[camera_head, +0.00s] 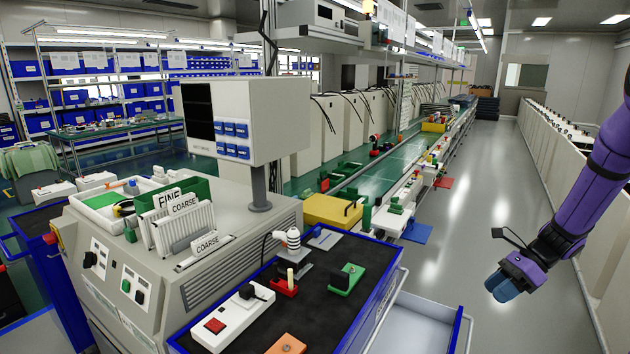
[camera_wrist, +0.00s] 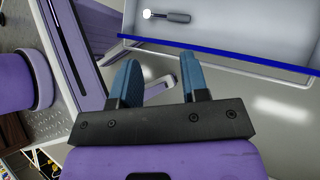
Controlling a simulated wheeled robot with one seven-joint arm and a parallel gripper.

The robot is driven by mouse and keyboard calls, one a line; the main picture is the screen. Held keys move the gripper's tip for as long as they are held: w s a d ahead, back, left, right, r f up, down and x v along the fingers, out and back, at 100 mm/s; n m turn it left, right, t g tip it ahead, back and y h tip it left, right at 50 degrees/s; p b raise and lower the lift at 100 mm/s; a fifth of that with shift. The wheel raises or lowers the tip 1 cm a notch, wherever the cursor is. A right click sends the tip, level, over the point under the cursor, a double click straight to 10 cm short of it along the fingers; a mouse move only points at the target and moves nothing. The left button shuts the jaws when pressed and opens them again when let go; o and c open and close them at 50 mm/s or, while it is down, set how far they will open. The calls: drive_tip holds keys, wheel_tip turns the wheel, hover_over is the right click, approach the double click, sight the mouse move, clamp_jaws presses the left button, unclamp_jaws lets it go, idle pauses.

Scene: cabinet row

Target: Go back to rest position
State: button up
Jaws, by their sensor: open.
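My purple arm reaches in from the right edge of the head view. My gripper (camera_head: 502,288) hangs over the grey aisle floor, to the right of the workbench and apart from it. In the wrist view my gripper (camera_wrist: 158,80) shows two blue fingers spread apart with nothing between them. Beyond the fingers, an open drawer (camera_wrist: 225,48) with a blue edge shows at the top. A small tool with a dark handle and a white round head (camera_wrist: 166,16) lies in that drawer.
The cart (camera_head: 330,290) with a black top and blue edge holds switches and small fixtures. Its pale open drawer (camera_head: 420,325) juts into the aisle left of my gripper. A row of white cabinets (camera_head: 560,150) lines the right side. The aisle floor (camera_head: 480,170) between is clear.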

drive_tip(key=s+a+r+n+h, duration=0.35)
drive_tip(key=a+r+n, duration=0.2)
drive_tip(key=r, duration=0.45)
drive_tip(key=s+a+r+n+h, duration=0.2)
drive_tip(key=s+a+r+n, duration=0.3)
drive_tip(key=r, duration=0.4)
drive_tip(key=s+a+r+n+t+h, duration=0.2)
drive_tip(key=s+r+n, duration=0.2)
drive_tip(key=s+n, duration=0.2)
drive_tip(key=s+a+r+n+t+h, duration=0.1)
drive_tip(key=s+a+r+n+t, duration=0.2)
drive_tip(key=s, duration=0.6)
drive_tip(key=shift+a+r+n+t+h, duration=0.35)
drive_tip(key=shift+r+n, duration=0.75)
drive_tip(key=shift+n, duration=0.45)
